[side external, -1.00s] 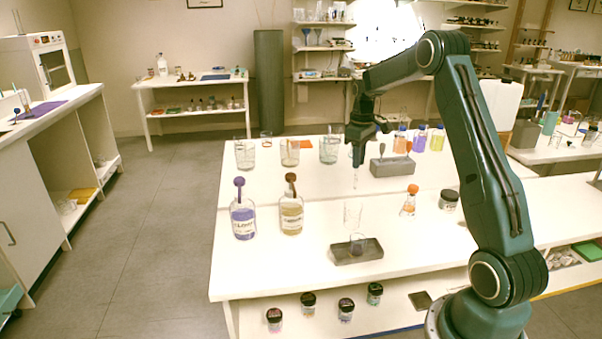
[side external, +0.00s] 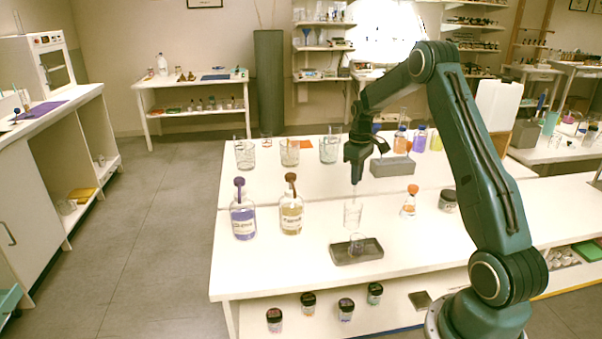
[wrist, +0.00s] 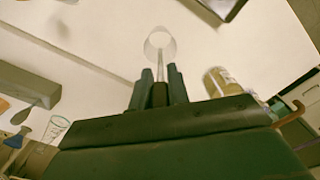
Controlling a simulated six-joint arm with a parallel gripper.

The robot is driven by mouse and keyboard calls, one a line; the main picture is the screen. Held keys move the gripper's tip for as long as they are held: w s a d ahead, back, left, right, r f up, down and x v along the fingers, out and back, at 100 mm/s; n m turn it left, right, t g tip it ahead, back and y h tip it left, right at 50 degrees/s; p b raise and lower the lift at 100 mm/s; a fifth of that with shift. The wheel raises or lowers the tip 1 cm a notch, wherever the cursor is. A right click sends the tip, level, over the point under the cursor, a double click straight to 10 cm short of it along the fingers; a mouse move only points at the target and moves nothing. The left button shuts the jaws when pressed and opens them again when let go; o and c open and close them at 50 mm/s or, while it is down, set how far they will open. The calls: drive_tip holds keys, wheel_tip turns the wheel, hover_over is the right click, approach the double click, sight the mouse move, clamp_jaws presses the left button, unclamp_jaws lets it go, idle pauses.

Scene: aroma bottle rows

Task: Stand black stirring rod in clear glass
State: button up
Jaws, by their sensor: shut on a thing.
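My gripper (side external: 356,182) is shut on a thin upright stirring rod (wrist: 160,68), whose upper part between the fingers looks dark and whose lower part looks pale. The clear glass (side external: 353,214) stands upright on the white table, directly below my gripper. In the wrist view my gripper (wrist: 159,80) points toward the glass (wrist: 160,42), and the rod lines up with its round mouth. The rod's lower end is at about rim height; I cannot tell whether it is inside the glass.
A purple bottle (side external: 243,220) and an amber bottle (side external: 291,217) stand left. An orange-topped flask (side external: 409,204) and dark jar (side external: 447,201) stand right. A grey block (side external: 392,168) is behind.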

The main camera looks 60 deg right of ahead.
drive_tip(key=shift+f, duration=3.65)
drive_tip(key=o, duration=0.9)
wheel_tip(320, 180, up, 14)
drive_tip(key=shift+f, duration=0.15)
